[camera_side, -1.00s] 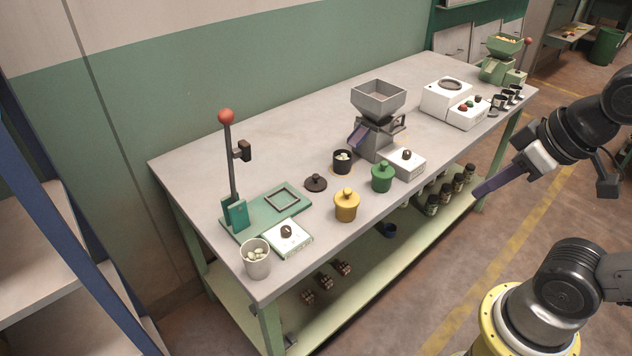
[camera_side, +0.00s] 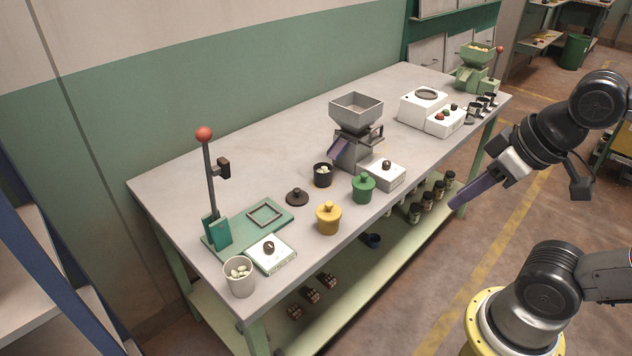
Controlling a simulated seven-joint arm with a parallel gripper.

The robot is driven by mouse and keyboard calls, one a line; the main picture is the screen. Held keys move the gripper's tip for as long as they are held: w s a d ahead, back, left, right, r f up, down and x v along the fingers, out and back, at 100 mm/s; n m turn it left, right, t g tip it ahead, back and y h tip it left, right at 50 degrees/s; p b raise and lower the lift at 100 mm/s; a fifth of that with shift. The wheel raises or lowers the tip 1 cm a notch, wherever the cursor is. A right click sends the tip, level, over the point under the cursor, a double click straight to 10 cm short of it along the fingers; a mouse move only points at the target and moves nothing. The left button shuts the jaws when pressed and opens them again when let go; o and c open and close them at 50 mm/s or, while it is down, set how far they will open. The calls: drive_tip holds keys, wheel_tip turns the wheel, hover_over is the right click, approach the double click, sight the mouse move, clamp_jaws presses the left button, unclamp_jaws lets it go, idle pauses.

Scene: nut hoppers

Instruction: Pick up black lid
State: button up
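The black lid (camera_side: 297,198), a dark disc with a small knob, lies flat on the workbench. It sits between the green base plate of the lever press and the black cup (camera_side: 323,178). The cup is uncovered, with pale nuts showing inside. My gripper (camera_side: 454,204) is at the right, off the bench's front edge and well away from the lid. Its purple-grey fingers point down and left and overlap in this view, so their opening is hidden. I see nothing held at the tips.
A yellow lidded jar (camera_side: 328,219) and a green lidded jar (camera_side: 363,188) stand near the front edge. A grey hopper (camera_side: 355,112) rises behind the cup. The lever press (camera_side: 212,190) stands left, with a pale cup of nuts (camera_side: 239,280) in front. The back of the bench is clear.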

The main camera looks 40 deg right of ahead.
drive_tip(key=o, duration=1.1)
